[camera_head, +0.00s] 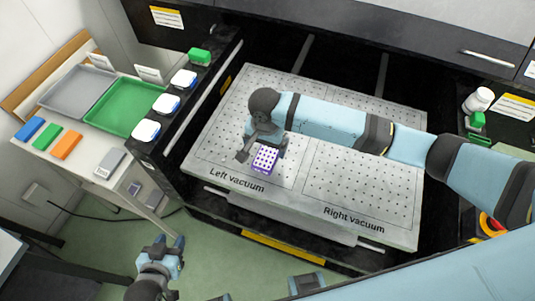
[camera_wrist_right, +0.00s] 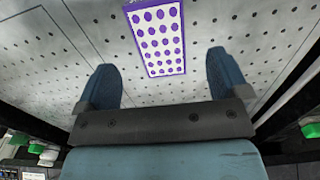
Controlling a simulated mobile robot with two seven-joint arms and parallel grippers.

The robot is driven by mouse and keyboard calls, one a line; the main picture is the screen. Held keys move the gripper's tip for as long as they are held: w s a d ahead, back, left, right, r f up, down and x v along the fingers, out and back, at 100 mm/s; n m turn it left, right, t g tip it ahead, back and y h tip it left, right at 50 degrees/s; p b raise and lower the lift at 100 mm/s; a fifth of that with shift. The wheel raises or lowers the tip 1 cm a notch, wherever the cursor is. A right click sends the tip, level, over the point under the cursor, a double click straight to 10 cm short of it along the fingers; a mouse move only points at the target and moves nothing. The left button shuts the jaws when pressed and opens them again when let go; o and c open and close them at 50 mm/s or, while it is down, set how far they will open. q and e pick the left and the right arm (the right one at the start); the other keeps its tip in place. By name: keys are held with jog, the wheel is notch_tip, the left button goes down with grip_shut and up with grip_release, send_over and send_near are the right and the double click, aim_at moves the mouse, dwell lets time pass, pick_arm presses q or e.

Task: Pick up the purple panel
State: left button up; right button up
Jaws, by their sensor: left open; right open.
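The purple panel (camera_head: 265,158) is a small white rectangle with purple dots and a purple border. It lies on the left vacuum side of the perforated plate (camera_head: 340,190). In the right wrist view the panel (camera_wrist_right: 157,38) shows ahead of the fingertips, between their lines, with its far end cut off by the frame. My right gripper (camera_head: 262,147) is at the panel in the head view; in its wrist view the right gripper (camera_wrist_right: 165,75) is open with nothing between the fingers. My left gripper (camera_head: 168,249) is open and empty, low at the left, away from the plate.
A green tray (camera_head: 128,107) and a grey tray (camera_head: 75,88) sit on the left bench, with blue, green and orange blocks (camera_head: 67,146) nearby. A white bottle (camera_head: 478,99) stands at right.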

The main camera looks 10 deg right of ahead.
aim_at(267, 155)
jog(key=f, duration=0.5)
jog(key=shift+w+d+f+p, duration=0.2)
jog(key=shift+f+p, duration=0.1)
jog(key=c, duration=1.1)
jog(key=shift+r, duration=0.1)
